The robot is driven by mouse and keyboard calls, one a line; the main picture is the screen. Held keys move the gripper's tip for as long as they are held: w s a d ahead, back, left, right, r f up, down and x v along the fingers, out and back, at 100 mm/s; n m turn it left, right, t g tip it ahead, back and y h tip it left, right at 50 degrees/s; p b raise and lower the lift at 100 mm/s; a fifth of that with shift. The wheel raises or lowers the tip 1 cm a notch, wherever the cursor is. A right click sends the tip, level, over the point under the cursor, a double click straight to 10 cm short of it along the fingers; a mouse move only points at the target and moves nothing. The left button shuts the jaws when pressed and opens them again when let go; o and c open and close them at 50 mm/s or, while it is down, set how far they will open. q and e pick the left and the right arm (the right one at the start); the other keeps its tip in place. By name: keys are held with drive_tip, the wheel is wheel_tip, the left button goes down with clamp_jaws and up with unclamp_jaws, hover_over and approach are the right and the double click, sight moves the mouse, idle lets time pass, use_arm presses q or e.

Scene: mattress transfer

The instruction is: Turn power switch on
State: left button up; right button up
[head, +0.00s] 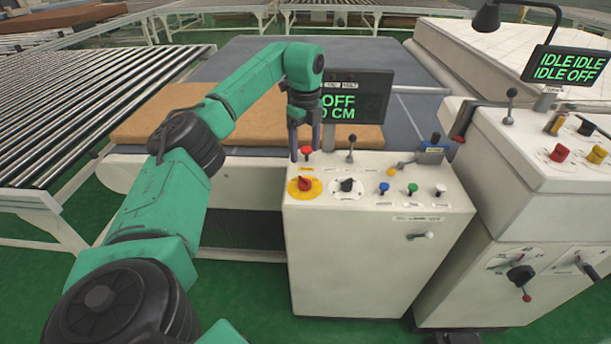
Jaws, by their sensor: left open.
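A white control console (375,255) stands in the middle of the head view. On its sloped top is a red rotary switch (304,184) on a yellow round plate, with a black rotary knob (347,186) on a white plate to its right. Which of them is the power switch I cannot read from the labels. My left gripper (304,154) is open and points down over the back left of the console, just behind the red switch. A small red-topped control (307,151) shows by its fingertips. The console's screen (352,100), partly hidden by my arm, reads OFF.
Blue, green and white buttons (412,189) and several levers sit on the console's right side. A second console (545,165) with an IDLE screen (566,64) stands at the right. Behind are a brown mattress (170,118) and a roller conveyor (90,110).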

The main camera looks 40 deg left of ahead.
sight(305, 178)
use_arm(q)
wheel_tip(305, 178, down, 9)
drive_tip(key=shift+s+a+f+p, duration=0.1)
drive_tip(key=shift+s+f+p, duration=0.1)
drive_tip(key=shift+p, duration=0.55)
drive_tip(key=shift+w+f, duration=0.15)
drive_tip(key=shift+f, duration=0.2)
clamp_jaws()
